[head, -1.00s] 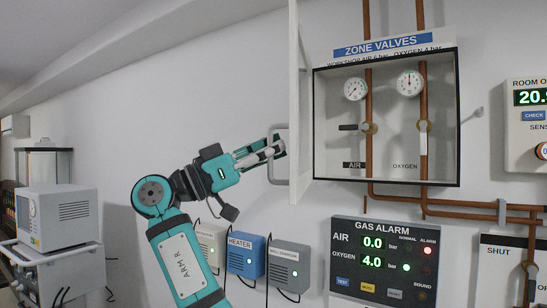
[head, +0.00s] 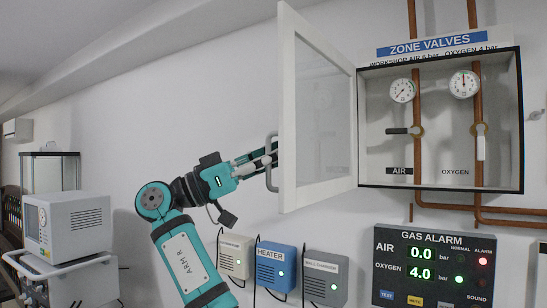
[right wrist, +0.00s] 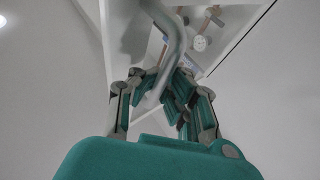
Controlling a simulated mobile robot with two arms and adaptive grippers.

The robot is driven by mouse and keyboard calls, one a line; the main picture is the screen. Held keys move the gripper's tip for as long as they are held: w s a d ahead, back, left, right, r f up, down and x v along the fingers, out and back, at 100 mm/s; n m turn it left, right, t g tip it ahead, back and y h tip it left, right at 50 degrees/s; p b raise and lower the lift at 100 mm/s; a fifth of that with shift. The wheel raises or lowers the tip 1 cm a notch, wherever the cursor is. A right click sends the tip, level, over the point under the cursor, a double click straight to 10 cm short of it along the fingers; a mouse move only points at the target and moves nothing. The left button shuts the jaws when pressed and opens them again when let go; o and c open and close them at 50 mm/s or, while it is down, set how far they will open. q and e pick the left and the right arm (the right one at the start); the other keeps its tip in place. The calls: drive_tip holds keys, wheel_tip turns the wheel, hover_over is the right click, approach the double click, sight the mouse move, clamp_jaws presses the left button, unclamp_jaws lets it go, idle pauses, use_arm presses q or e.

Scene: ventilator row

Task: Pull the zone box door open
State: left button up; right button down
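The zone box (head: 441,187) hangs on the wall at the right of the head view. Its white-framed, clear-paned door (head: 287,130) stands wide open, swung out on the box's left side. A grey bar handle (head: 272,170) sits on the door's outer side, near its free edge. My right gripper (head: 268,160) is at this handle. In the right wrist view the handle (right wrist: 176,42) runs down between the fingers of my right gripper (right wrist: 160,88), which are closed about it. The fingertips are partly hidden by the handle. My left gripper is not in view.
Inside the box are two gauges (head: 403,90) and valve levers on copper pipes. Below are a gas alarm panel (head: 432,262) and small wall units, including the blue heater (head: 276,267). A grey machine (head: 68,225) stands at the left. The wall left of the door is bare.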

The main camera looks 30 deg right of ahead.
drive_tip(key=shift+a+f, duration=0.15)
drive_tip(key=c, duration=1.9)
unclamp_jaws()
drive_tip(key=o, duration=0.5)
drive_tip(key=shift+a, duration=0.5)
drive_tip(key=shift+d, duration=0.25)
drive_tip(key=v, duration=1.2)
drive_tip(key=shift+a, duration=0.1)
drive_tip(key=shift+w, duration=0.1)
